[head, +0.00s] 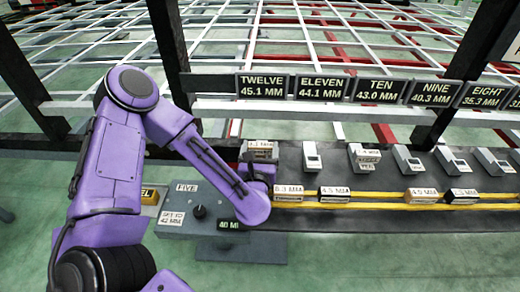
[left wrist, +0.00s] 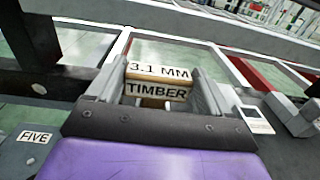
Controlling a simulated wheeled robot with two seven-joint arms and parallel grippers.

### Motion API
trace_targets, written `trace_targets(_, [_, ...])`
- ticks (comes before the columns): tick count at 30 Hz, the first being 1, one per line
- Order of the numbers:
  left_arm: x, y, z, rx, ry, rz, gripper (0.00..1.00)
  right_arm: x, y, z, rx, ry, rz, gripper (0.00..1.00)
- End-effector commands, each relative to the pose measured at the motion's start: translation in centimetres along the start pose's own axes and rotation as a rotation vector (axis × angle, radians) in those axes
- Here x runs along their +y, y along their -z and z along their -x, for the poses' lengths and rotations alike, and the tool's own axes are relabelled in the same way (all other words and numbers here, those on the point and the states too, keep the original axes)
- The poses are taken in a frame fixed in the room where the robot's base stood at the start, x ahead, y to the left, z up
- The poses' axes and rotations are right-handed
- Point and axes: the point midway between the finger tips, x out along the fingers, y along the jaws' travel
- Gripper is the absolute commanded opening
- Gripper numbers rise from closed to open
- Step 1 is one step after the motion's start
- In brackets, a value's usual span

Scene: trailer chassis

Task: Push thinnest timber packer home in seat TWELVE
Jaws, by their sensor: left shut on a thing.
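The timber packer (left wrist: 158,70) is a pale block whose labels read "3.1 MM" and "TIMBER" in the left wrist view. My left gripper (left wrist: 157,92) is shut on it, with a grey finger on each side. In the head view the packer (head: 262,146) is at the left end of the dark rail, below the sign TWELVE, 45.1 MM (head: 262,87). My left gripper (head: 260,168) is on its near side, partly hidden by my purple arm. Seat TWELVE is hidden behind the packer and gripper; I cannot tell how deep the packer sits. My right gripper is not in view.
Grey seat blocks (head: 312,156) stand along the rail to the right, under signs ELEVEN (head: 320,88) onward. Several labelled packers, one marked 6.3 MM (head: 288,192), lie along the yellow-lined strip in front. A grey box marked FIVE with a black knob (head: 199,211) stands near my arm.

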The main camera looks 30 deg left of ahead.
Motion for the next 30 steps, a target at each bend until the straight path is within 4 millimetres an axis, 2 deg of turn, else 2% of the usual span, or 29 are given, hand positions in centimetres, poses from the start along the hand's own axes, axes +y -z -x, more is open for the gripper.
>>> trace_targets(15, [0.0, 1.4, 0.0, 0.000, 0.000, 0.000, 0.40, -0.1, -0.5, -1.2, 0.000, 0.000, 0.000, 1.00])
trace_targets(16, [0.0, 1.3, 0.0, 0.000, 0.000, 0.000, 0.87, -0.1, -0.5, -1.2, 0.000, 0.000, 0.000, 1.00])
trace_targets(17, [0.0, 1.3, 0.0, 0.000, 0.000, 0.000, 0.96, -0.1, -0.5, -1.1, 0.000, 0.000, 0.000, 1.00])
trace_targets(18, [0.0, 1.3, 0.0, 0.000, 0.000, 0.000, 1.00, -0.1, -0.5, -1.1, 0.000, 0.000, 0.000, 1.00])
trace_targets(25, [0.0, 1.0, 0.0, 0.000, 0.000, 0.000, 1.00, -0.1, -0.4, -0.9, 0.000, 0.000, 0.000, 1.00])
trace_targets(28, [0.0, -0.5, 0.0, -0.001, -0.001, 0.002, 1.00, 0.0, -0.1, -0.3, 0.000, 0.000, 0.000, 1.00])
trace_targets(30, [0.0, -2.3, 0.0, -0.002, -0.001, 0.005, 1.00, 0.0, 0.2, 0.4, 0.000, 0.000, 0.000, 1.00])
